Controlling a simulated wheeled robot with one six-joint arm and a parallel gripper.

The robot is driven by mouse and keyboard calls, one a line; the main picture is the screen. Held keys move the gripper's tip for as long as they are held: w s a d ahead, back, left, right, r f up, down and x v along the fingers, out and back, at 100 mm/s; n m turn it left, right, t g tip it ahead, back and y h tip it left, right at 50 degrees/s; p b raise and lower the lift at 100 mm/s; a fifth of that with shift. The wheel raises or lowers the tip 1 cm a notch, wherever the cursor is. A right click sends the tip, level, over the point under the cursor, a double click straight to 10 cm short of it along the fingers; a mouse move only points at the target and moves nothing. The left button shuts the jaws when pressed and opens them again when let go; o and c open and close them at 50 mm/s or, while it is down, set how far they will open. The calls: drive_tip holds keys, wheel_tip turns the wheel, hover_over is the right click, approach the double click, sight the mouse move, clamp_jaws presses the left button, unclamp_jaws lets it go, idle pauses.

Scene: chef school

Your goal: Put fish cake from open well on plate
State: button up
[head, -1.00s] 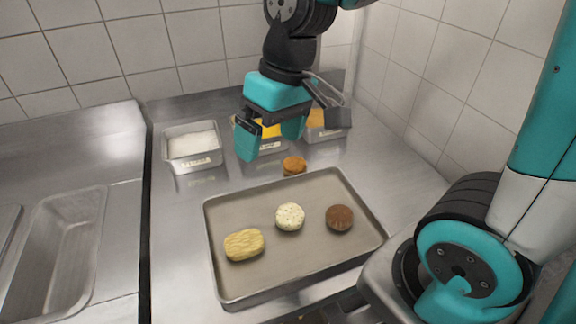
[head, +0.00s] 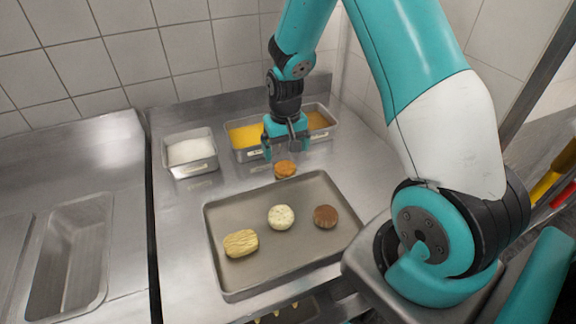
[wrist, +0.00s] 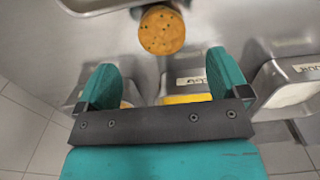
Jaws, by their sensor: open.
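A round orange-brown patty with dark specks (head: 285,169), which looks like the fish cake, sits just behind the back edge of a metal tray (head: 215,270). It also shows in the wrist view (wrist: 162,30), beyond my fingertips. My gripper (head: 285,149) is open and empty, pointing down just behind this patty and in front of the wells. Its two teal fingers show apart in the wrist view (wrist: 162,70). On the tray lie a yellow oblong piece (head: 240,243), a pale speckled patty (head: 281,217) and a brown patty (head: 325,216). I cannot make out a plate.
A sink basin (head: 70,250) is at the left. My arm covers the right side. The tray's back left is bare.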

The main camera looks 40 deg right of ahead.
sight(286, 167)
drive_tip(key=shift+s+a+f+p, duration=0.1)
drive_tip(key=shift+f+p, duration=0.45)
drive_tip(key=shift+f, duration=1.1)
drive_tip(key=shift+s+f+p, duration=0.1)
drive_tip(key=shift+f+p, duration=0.45)
drive_tip(key=shift+f, duration=1.05)
drive_tip(key=c, duration=1.1)
drive_tip(key=shift+w+r, duration=0.1)
